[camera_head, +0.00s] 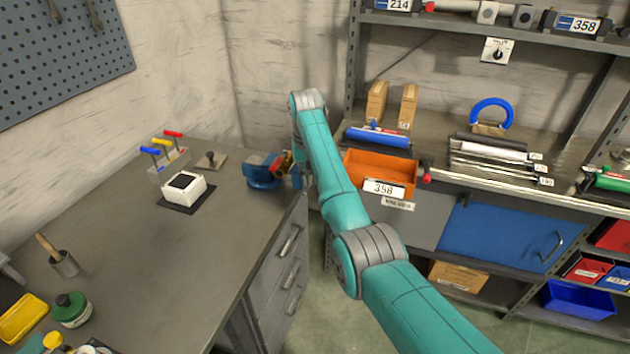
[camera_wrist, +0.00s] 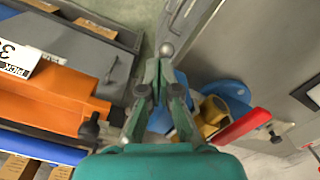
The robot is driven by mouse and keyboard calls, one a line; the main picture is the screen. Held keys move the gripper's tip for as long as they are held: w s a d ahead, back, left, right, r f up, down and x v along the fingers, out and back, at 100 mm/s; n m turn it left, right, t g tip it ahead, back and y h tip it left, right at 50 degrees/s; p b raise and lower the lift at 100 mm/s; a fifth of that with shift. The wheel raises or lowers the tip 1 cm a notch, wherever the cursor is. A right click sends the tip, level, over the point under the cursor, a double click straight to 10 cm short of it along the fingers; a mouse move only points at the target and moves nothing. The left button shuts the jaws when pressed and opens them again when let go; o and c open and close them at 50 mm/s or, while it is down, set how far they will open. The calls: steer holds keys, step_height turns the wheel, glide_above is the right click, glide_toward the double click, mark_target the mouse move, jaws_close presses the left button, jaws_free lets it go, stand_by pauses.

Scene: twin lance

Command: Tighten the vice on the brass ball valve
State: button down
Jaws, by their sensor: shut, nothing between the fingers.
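The blue vice (camera_head: 262,182) stands at the right edge of the workbench, beside my arm. It also shows in the wrist view (camera_wrist: 232,92), right of my fingers. The brass ball valve (camera_wrist: 211,114) sits at the vice, and its red lever (camera_wrist: 244,127) points to the right. In the head view the valve is small and partly hard to make out. My gripper (camera_wrist: 163,68) is shut and empty, pointing past the vice. A round grey metal knob (camera_wrist: 167,49) lies just beyond my fingertips; whether they touch it I cannot tell. My arm hides most of my gripper in the head view.
An orange bin (camera_head: 380,170) labelled 358 stands on the shelf right of my arm and shows close to my fingers in the wrist view (camera_wrist: 45,92). A white box (camera_head: 184,188) and coloured-handled tools (camera_head: 168,157) stand on the bench. The middle of the bench is clear.

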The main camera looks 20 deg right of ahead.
mark_target(307, 189)
steer(key=shift+f, duration=1.65)
steer(key=shift+f, duration=0.2)
steer(key=shift+f, duration=0.3)
steer(key=shift+w+d+f, duration=0.1)
steer(key=shift+f, duration=0.1)
steer(key=shift+w+f, duration=0.1)
steer(key=shift+f, duration=0.15)
steer(key=shift+w+d+f, duration=0.1)
steer(key=shift+d+f, duration=0.05)
steer(key=shift+f, duration=0.05)
stand_by(0.4)
steer(key=shift+w+f, duration=0.1)
steer(key=shift+f, duration=0.15)
steer(key=shift+w+d, duration=0.1)
stand_by(0.4)
